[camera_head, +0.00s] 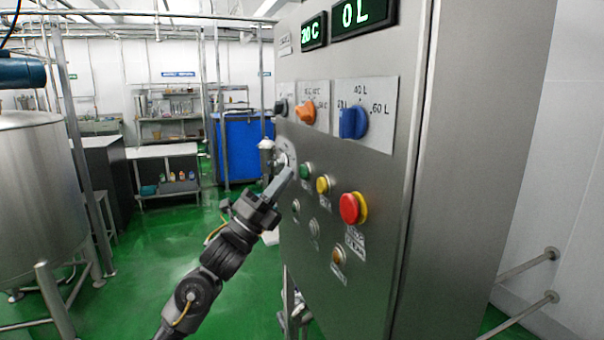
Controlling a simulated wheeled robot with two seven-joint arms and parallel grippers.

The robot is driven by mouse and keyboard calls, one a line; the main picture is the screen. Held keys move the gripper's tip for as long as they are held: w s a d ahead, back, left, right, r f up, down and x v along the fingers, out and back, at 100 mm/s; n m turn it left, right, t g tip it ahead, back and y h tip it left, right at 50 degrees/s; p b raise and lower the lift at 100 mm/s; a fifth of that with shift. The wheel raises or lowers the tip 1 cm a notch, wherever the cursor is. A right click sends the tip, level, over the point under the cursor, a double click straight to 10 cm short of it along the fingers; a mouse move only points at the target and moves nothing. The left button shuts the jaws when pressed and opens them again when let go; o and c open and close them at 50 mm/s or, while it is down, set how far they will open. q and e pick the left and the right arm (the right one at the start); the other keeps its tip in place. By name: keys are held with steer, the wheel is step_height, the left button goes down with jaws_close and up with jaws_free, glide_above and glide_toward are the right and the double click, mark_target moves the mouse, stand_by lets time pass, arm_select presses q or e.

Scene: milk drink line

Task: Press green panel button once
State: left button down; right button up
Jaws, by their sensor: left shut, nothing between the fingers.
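The green button (305,171) is on the front of a grey metal control panel (370,250), left of a yellow button (323,184) and a red mushroom button (351,208) with a yellow collar. My left gripper (287,174) is shut and empty, its fingers pointing up and right at the panel. The fingertips appear just left of the green button; I cannot tell whether they touch the panel. My right gripper is not in view.
Above the buttons are an orange knob (305,112), a blue knob (353,122) and a display (363,15) reading 0 L. A steel tank (35,200) stands at the left. Green floor (150,250) is open between.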

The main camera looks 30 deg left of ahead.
arm_select(q)
steer(key=shift+w+d, duration=0.1)
steer(key=shift+w, duration=0.05)
stand_by(0.5)
steer(key=shift+w+d, duration=0.15)
steer(key=shift+w, duration=0.15)
steer(key=shift+w+d, duration=0.25)
steer(key=shift+w, duration=0.05)
stand_by(0.8)
steer(key=shift+b, duration=0.3)
steer(key=shift+s+a, duration=0.5)
steer(key=shift+s, duration=0.2)
